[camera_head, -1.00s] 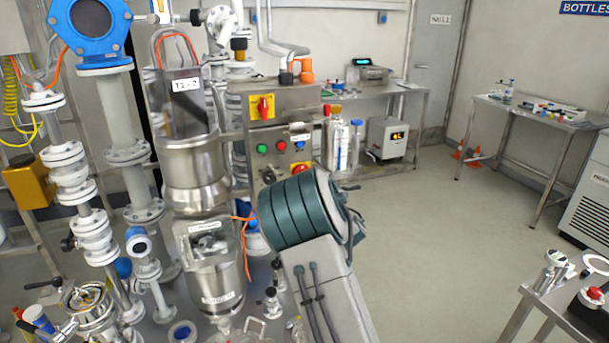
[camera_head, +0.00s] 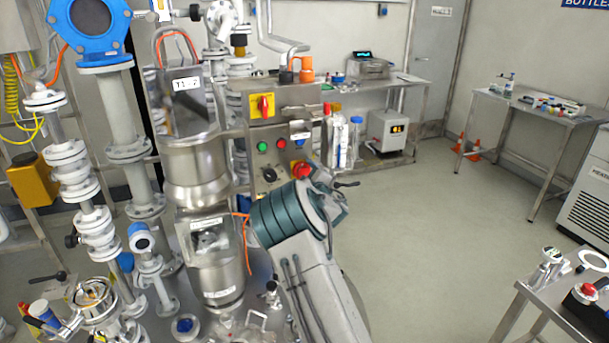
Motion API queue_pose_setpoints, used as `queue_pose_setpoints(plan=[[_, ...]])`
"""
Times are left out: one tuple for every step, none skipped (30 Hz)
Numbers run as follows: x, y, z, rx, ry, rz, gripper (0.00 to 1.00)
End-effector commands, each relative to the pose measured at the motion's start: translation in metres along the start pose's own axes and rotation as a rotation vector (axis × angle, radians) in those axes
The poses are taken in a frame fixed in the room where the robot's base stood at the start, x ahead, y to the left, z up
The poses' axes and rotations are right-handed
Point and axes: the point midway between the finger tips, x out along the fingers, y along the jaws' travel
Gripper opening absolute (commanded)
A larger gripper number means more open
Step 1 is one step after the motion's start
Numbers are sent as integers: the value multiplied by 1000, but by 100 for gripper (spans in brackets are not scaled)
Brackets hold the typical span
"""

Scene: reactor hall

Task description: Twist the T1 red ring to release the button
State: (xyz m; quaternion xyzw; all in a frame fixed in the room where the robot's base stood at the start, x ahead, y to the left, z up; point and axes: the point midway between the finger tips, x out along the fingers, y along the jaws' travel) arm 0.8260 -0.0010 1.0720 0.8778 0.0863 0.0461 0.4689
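A grey control box (camera_head: 250,152) stands near the middle, right of the steel vessels. Its front carries a red knob on a yellow plate (camera_head: 264,106), a green button (camera_head: 262,146), a red button (camera_head: 281,144) and a black selector (camera_head: 269,174). A larger red button (camera_head: 300,170) sits at its lower right, with a little yellow behind it; I cannot make out a separate ring. My arm's teal joint is in front of the box's lower part. The grey parts of my gripper (camera_head: 320,175) show beside the large red button; its fingers are not clear, nor is any contact.
Steel vessels (camera_head: 195,160) and flanged pipes (camera_head: 127,150) crowd the left. A steel bench (camera_head: 400,92) with bottles and devices is behind. A table (camera_head: 525,300) at lower right bears another red button (camera_head: 587,291). The floor (camera_head: 440,240) between is clear.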

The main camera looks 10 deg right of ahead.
Motion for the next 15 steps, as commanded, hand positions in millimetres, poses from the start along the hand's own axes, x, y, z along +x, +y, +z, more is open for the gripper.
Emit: queue_pose_setpoints(plan=[[0,0,0,0,0,0,48],[0,0,0,0,0,0,40],[0,0,0,0,0,0,29],[0,0,0,0,0,0,29],[0,0,0,0,0,0,29],[0,0,0,0,0,0,29],[0,0,0,1,0,0,29],[0,0,0,2,0,0,29],[0,0,0,5,0,0,29],[0,-1,0,8,0,0,29],[0,-1,0,13,0,0,29],[0,-1,1,22,0,0,29],[0,-1,1,29,-1,1,29],[0,-1,2,39,-1,1,29],[0,-1,2,55,0,1,29]])
